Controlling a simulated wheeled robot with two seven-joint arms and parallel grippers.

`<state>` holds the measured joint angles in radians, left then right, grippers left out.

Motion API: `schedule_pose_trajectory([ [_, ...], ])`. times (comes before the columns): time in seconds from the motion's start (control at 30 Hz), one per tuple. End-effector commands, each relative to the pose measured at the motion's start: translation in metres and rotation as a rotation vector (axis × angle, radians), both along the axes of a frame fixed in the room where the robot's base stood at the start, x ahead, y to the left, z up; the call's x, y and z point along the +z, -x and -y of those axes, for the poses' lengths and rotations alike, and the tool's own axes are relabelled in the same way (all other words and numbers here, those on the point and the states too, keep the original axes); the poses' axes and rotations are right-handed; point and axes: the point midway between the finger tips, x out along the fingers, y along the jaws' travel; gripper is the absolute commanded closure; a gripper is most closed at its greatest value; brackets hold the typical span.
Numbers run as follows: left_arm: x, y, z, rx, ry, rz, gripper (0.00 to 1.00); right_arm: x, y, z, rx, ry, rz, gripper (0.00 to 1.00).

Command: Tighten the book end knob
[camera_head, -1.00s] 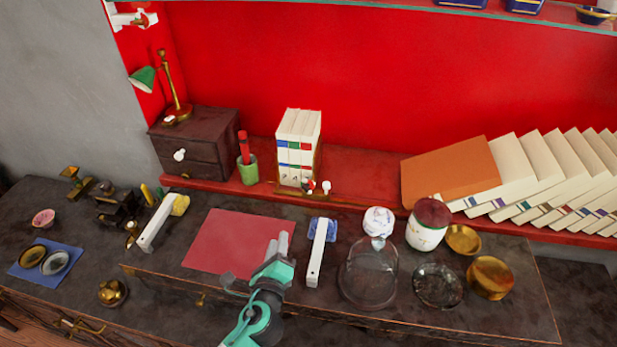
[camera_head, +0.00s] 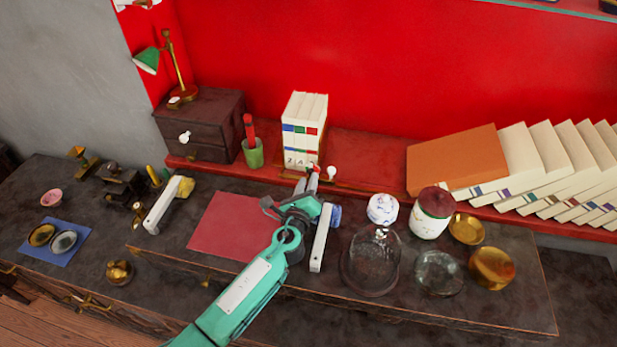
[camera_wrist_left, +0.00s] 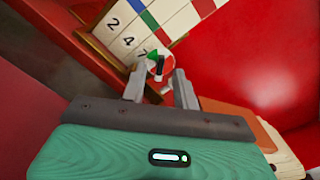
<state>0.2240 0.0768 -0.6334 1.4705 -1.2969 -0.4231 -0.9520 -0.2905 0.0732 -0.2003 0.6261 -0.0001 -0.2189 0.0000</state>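The book end (camera_head: 337,184) stands on the red shelf and holds several upright cream books (camera_head: 305,118) with coloured spine labels. The book end's brass edge (camera_wrist_left: 97,50) also shows in the left wrist view. A round red, white and green knob (camera_wrist_left: 158,66) is at the front of it; in the head view my gripper mostly hides it. A small white knob (camera_head: 332,172) stands to its right. My left gripper (camera_head: 312,178) points at the books' base. In the wrist view its fingers (camera_wrist_left: 160,80) are apart, with the knob between or just beyond their tips; contact is unclear. My right gripper is not in view.
A white bar (camera_head: 320,238) lies right of my left wrist, and a glass dome (camera_head: 371,262) stands farther right. A green cup (camera_head: 253,154) with a red item is left of the books. Leaning books (camera_head: 455,160) fill the right of the shelf. A red mat (camera_head: 222,225) is bare.

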Motion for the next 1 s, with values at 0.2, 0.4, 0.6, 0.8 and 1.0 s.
schedule_pose_trajectory([
  [0.2, 0.000, -0.017, 0.003, 0.001, -0.001, 0.000, 0.70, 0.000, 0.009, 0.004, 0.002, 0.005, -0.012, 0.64],
  [0.4, 0.000, -0.019, 0.004, 0.001, 0.000, -0.001, 0.70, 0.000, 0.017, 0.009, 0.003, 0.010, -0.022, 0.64],
  [0.6, 0.000, -0.019, 0.003, 0.001, 0.000, -0.001, 0.86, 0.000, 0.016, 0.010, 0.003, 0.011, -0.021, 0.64],
  [0.8, 0.000, -0.019, 0.003, 0.001, 0.000, -0.001, 1.00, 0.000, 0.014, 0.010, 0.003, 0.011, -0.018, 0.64],
  [1.0, 0.000, -0.019, 0.003, 0.001, -0.020, 0.003, 1.00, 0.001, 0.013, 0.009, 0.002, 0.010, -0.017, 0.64],
])
